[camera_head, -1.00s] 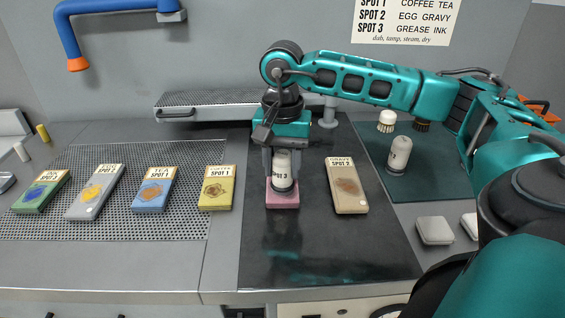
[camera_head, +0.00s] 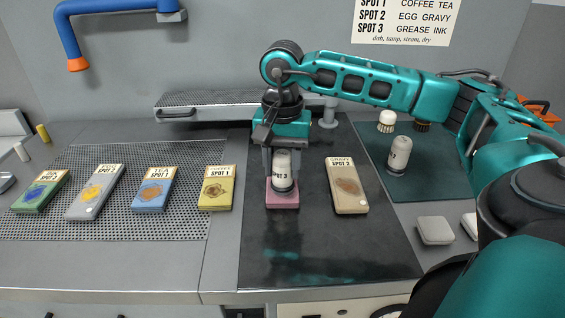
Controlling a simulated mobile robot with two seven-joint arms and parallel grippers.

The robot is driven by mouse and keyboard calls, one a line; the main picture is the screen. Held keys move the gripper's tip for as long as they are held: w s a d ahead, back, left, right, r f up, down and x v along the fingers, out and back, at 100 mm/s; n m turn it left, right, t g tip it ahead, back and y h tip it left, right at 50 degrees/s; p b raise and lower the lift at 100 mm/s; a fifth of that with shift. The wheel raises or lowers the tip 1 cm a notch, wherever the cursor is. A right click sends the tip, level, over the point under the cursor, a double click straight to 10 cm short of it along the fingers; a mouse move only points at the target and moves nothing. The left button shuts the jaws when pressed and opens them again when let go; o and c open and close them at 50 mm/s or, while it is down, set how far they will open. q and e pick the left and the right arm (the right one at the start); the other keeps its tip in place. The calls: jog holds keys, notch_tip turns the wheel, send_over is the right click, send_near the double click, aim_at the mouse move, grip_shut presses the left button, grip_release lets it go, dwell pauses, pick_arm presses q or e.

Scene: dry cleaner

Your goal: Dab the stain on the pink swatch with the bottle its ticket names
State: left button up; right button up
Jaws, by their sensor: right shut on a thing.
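The pink swatch (camera_head: 283,204) lies on the dark board in the middle. The bottle's label reads "SPOT 3". Its lower end is over the pink swatch, close to or touching it; I cannot tell which. The bottle and gripper hide the swatch's stain and ticket. A wall chart (camera_head: 405,20) lists SPOT 3 for grease and ink. My left gripper is not in view.
The grey-brown GRAVY swatch (camera_head: 347,190) lies right of the pink one. Yellow (camera_head: 216,190), blue (camera_head: 154,191), grey (camera_head: 95,193) and green swatches lie on the perforated panel. Another bottle (camera_head: 399,155) and brushes (camera_head: 387,121) stand on the dark green mat. The dark board's front is clear.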

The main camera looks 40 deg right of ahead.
jog(key=shift+f, duration=0.1)
jog(key=shift+r+p, duration=2.55)
jog(key=shift+r, duration=1.05)
